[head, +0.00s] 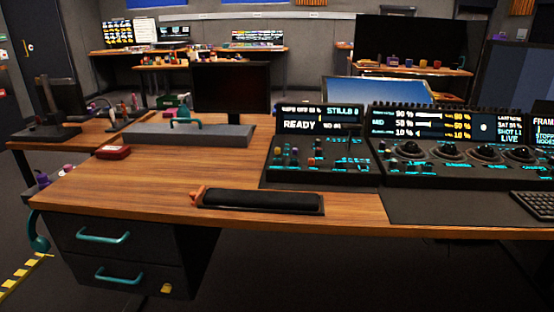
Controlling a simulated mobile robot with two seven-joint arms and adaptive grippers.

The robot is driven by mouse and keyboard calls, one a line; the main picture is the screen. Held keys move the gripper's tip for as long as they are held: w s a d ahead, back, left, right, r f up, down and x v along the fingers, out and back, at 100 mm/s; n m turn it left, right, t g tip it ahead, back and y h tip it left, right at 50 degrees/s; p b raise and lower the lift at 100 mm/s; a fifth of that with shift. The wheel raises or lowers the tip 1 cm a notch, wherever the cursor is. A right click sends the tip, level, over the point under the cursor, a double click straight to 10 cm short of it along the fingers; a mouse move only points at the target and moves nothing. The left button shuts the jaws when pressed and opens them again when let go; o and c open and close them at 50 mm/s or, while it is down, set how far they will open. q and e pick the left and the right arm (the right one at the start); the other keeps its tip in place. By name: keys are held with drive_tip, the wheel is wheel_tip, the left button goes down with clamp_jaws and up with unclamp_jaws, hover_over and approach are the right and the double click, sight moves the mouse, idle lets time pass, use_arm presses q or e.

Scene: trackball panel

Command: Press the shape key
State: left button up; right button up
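The trackball panel (450,172) stands on the wooden desk at the right, with several dark trackballs in a row and a lit screen (440,124) above them. A smaller key panel (318,168) sits to its left, with small coloured knobs and keys under a screen reading "READY" (305,125). Tiny teal-lit keys and labels show on both panels. They are too small to read, so I cannot tell which is the shape key. Neither of my grippers is in view.
A dark padded rest (262,201) lies at the desk's front edge. A keyboard (535,205) is at the right. The wooden desk's (190,172) left middle is clear.

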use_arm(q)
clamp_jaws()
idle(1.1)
